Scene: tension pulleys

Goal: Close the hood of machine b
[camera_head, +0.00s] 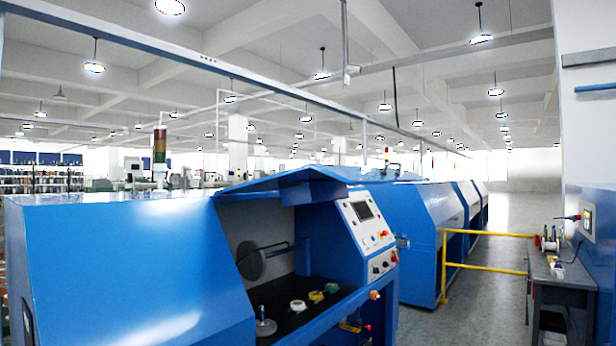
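A large blue machine (125,270) fills the left and middle foreground. Its blue hood (285,182) is raised above an open bay. Inside the bay are a dark floor (285,292), a grey disc (250,261) on a shaft and several small spools. A sloped white control panel (369,237) with a screen and coloured buttons stands at the bay's right side. I see no letter marking on the machine, so I cannot tell from the picture whether it is machine b. Neither of my grippers shows in this view.
More blue machines (430,215) stand in a row behind, with their covers down. A yellow rail (485,268) stands on the right. A grey workbench (562,280) with spools is against the right wall. Grey floor (505,215) is clear along the aisle.

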